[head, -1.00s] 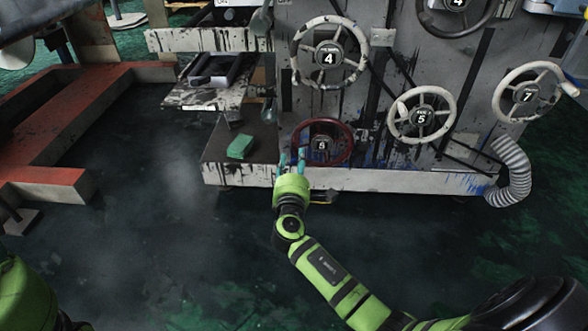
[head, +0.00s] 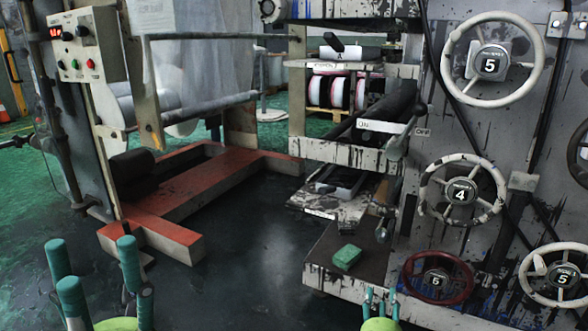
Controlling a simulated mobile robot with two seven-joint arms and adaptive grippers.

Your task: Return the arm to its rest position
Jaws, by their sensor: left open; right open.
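My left gripper (head: 95,262) is at the bottom left of the head view. Its teal fingers point up and stand apart with nothing between them. My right gripper (head: 380,295) is at the bottom edge, right of centre. Its small teal fingers point up and stand apart, empty, just left of the dark red handwheel (head: 437,277). Whether they touch the machine cannot be told. Only the green tops of both grippers' bodies show; the arms behind them are out of the picture.
The paint-spattered machine with white handwheels (head: 461,190) fills the right side. A green block (head: 347,257) lies on its low ledge. A red floor frame (head: 160,230) and a control box (head: 80,45) stand at left. Dark floor between is clear.

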